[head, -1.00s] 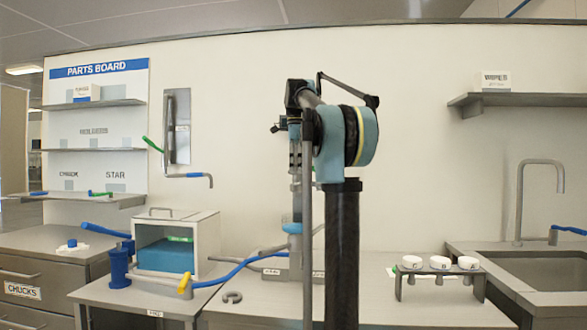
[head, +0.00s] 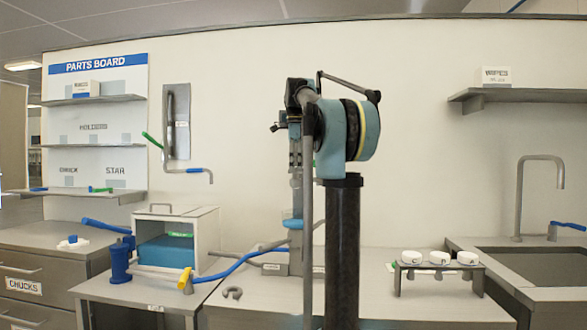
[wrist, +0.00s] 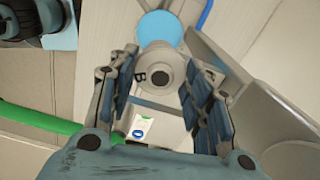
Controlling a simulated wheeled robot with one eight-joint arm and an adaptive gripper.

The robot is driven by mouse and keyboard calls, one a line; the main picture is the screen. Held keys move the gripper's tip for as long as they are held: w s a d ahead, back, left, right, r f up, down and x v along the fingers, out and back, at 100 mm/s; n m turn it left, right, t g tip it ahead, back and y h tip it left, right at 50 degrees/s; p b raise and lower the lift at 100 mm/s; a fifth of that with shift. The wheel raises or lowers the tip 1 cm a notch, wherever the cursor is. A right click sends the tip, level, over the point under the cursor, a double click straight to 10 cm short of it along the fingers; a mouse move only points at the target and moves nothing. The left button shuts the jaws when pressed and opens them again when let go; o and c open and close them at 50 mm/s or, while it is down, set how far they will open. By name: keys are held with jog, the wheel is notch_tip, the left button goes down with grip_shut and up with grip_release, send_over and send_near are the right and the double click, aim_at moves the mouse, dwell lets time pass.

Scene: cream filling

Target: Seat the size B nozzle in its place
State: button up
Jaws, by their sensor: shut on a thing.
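In the wrist view my gripper (wrist: 163,80) is shut on the size B nozzle (wrist: 153,66), a pale grey round piece with a black letter B and a dark hole in its end. The nozzle sits between the two ribbed finger pads. A light-blue disc (wrist: 163,30) lies just beyond it; I cannot tell whether they touch. In the head view a grey upright stand (head: 296,180) with a light-blue part (head: 292,223) stands behind my arm. My arm hides much of it, and the nozzle cannot be made out there.
A blue hose (head: 235,268) runs from the stand toward a yellow-ended fitting (head: 185,281). A grey C-shaped piece (head: 232,293) lies on the bench. A rack (head: 437,267) with three white-topped parts stands at right. A white cabinet (head: 205,240) is at left.

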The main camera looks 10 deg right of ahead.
jog(key=shift+f, duration=0.65)
jog(key=shift+f, duration=0.25)
jog(key=shift+f, duration=0.15)
dwell(0.5)
jog(key=o, duration=1.3)
jog(key=shift+r, duration=3.5)
jog(key=shift+s, duration=0.1)
